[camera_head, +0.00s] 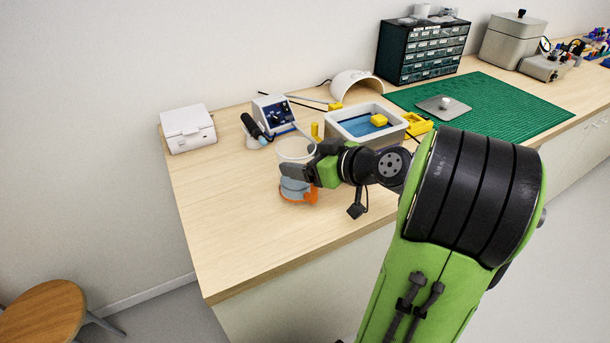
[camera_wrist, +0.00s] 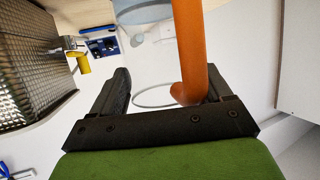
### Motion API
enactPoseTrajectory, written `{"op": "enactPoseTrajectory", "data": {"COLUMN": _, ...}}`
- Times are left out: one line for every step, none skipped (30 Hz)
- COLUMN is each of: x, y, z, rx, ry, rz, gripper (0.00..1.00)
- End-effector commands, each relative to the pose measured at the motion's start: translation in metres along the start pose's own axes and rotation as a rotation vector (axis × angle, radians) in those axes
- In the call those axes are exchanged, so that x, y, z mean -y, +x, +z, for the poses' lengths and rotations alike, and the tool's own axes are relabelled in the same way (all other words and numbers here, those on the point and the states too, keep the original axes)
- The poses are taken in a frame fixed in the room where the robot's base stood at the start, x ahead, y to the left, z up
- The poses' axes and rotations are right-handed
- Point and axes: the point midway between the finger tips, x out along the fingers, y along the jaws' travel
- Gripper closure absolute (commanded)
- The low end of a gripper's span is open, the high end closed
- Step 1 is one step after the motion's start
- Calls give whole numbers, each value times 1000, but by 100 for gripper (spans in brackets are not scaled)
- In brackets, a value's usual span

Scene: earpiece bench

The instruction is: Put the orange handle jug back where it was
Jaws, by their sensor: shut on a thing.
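The orange handle jug (camera_head: 295,186) is near the front left part of the bench, with a pale rim above my gripper and a blue-grey lower part with orange below it. My gripper (camera_head: 290,172) crosses in front of the jug and hides its middle. In the wrist view, the orange handle (camera_wrist: 192,55) runs between the fingers of my gripper (camera_wrist: 168,85), close to the right finger. The gripper is shut on this handle. I cannot tell whether the jug's base touches the bench.
Behind the jug are a blue-faced device (camera_head: 272,113) and a dark tool in a holder (camera_head: 254,130). A white tub (camera_head: 345,127) with blue inside stands to the right. A white box (camera_head: 188,129) is at the left. Bare wood (camera_head: 225,210) lies left of the jug.

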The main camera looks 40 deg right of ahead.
Motion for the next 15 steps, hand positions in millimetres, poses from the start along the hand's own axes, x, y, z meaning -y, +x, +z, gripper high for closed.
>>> {"op": "enactPoseTrajectory", "data": {"x": 0, "y": 5, "z": 13, "rx": 0, "ry": 6, "rz": -1, "gripper": 75}}
{"op": "enactPoseTrajectory", "data": {"x": 0, "y": 7, "z": 17, "rx": 0, "ry": 5, "rz": -1, "gripper": 75}}
{"op": "enactPoseTrajectory", "data": {"x": 0, "y": 8, "z": 20, "rx": 0, "ry": 3, "rz": -1, "gripper": 75}}
{"op": "enactPoseTrajectory", "data": {"x": 0, "y": 9, "z": 21, "rx": -1, "ry": 2, "rz": -1, "gripper": 75}}
{"op": "enactPoseTrajectory", "data": {"x": 0, "y": 8, "z": 20, "rx": -1, "ry": 1, "rz": -1, "gripper": 75}}
{"op": "enactPoseTrajectory", "data": {"x": 0, "y": 8, "z": 19, "rx": -1, "ry": 1, "rz": -1, "gripper": 75}}
{"op": "enactPoseTrajectory", "data": {"x": 0, "y": 8, "z": 18, "rx": -1, "ry": 1, "rz": -1, "gripper": 75}}
{"op": "enactPoseTrajectory", "data": {"x": 0, "y": 8, "z": 18, "rx": -1, "ry": 1, "rz": 0, "gripper": 75}}
{"op": "enactPoseTrajectory", "data": {"x": 0, "y": 8, "z": 18, "rx": -1, "ry": 1, "rz": 0, "gripper": 75}}
{"op": "enactPoseTrajectory", "data": {"x": 0, "y": 8, "z": 18, "rx": -1, "ry": 1, "rz": 0, "gripper": 75}}
{"op": "enactPoseTrajectory", "data": {"x": 0, "y": 8, "z": 19, "rx": -1, "ry": 1, "rz": 0, "gripper": 75}}
{"op": "enactPoseTrajectory", "data": {"x": 0, "y": 9, "z": 21, "rx": -1, "ry": 0, "rz": 0, "gripper": 75}}
{"op": "enactPoseTrajectory", "data": {"x": 0, "y": 9, "z": 21, "rx": -1, "ry": 0, "rz": 0, "gripper": 75}}
{"op": "enactPoseTrajectory", "data": {"x": 0, "y": 9, "z": 22, "rx": 0, "ry": 1, "rz": 0, "gripper": 21}}
{"op": "enactPoseTrajectory", "data": {"x": 0, "y": 9, "z": 21, "rx": 0, "ry": 1, "rz": 0, "gripper": 15}}
